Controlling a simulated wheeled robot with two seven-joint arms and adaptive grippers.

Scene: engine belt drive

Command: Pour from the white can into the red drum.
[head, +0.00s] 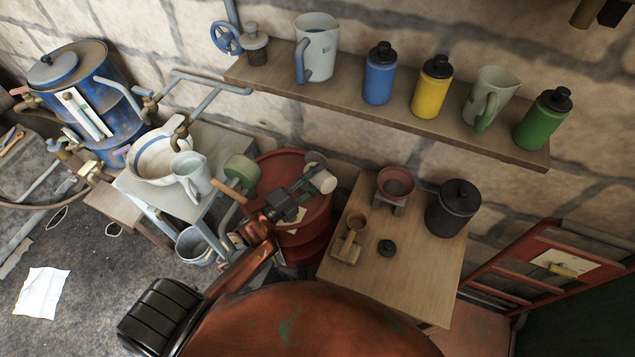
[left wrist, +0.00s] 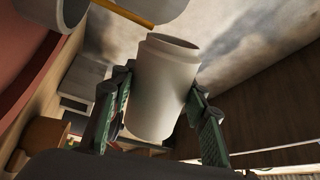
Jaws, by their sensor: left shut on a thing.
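The white can (head: 323,180) is in my left gripper (head: 305,180), over the upper right part of the red drum (head: 318,207). In the head view the can looks tilted. In the left wrist view the white can (left wrist: 163,88) sits between both green-padded fingers (left wrist: 160,108), its rim toward the top of the picture. I cannot see inside it or any stream. The red drum stands between the grey bench and the wooden table; my arm and gripper hide part of its top. My right gripper is not in view.
A green-headed mallet (head: 240,170) lies close left of the drum. A white basin (head: 158,156) and a pale jug (head: 190,175) stand on the grey bench. The wooden table (head: 415,275) holds a dark pot (head: 453,208). A shelf (head: 400,112) with bottles and jugs runs behind.

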